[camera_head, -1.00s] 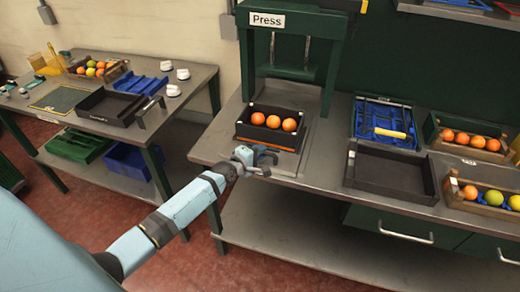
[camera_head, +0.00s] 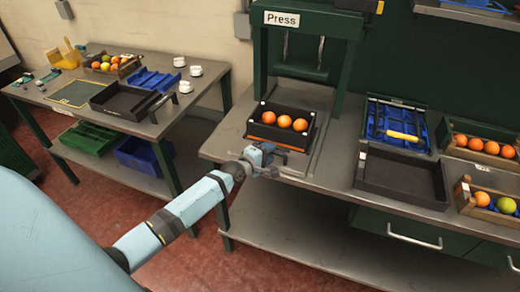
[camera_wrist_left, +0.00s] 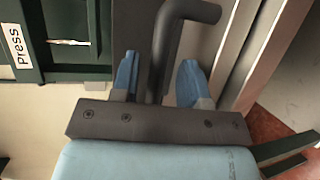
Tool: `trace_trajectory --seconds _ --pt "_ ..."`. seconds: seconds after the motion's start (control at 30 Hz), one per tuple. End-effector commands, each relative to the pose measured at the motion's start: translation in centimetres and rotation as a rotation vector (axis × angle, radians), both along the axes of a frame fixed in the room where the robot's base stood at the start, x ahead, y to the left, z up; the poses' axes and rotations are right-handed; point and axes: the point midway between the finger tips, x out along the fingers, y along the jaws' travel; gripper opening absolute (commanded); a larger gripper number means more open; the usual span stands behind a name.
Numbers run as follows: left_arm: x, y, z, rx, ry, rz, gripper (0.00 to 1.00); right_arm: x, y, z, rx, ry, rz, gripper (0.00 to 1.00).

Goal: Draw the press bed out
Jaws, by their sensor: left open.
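The green press (camera_head: 308,55), labelled "Press", stands on the grey bench. Its bed lies below it and carries a black box (camera_head: 272,134) with three oranges (camera_head: 284,121). An orange strip shows along the box's lower front edge. My left gripper (camera_head: 262,157) is at the front of the bed, just below the box. In the left wrist view its blue fingers (camera_wrist_left: 160,80) are open, with a dark bent handle bar (camera_wrist_left: 190,11) running between them. I cannot tell whether either finger touches the bar. My right gripper is not in view.
Right of the press are an empty black tray (camera_head: 362,181), a blue crate (camera_head: 372,121) with a yellow-handled tool, and wooden crates of fruit (camera_head: 482,135). A second table (camera_head: 205,83) stands at left. Red floor (camera_head: 262,262) is clear in front.

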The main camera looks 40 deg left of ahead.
Motion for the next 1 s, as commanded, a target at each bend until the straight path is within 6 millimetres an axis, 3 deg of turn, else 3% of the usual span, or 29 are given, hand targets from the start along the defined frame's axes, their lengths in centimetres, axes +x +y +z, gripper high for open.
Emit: trace_trajectory --seconds 0.6,0.8,1.0 --pt "-11.6 1.8 2.0 0.000 0.002 0.000 0.41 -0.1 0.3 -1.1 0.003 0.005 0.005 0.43" --pt "-13.1 2.1 2.5 0.001 0.000 0.000 0.41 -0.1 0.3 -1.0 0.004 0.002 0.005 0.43" --pt "-13.3 2.1 2.5 0.000 0.000 0.000 0.41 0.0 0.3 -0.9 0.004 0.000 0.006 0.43"
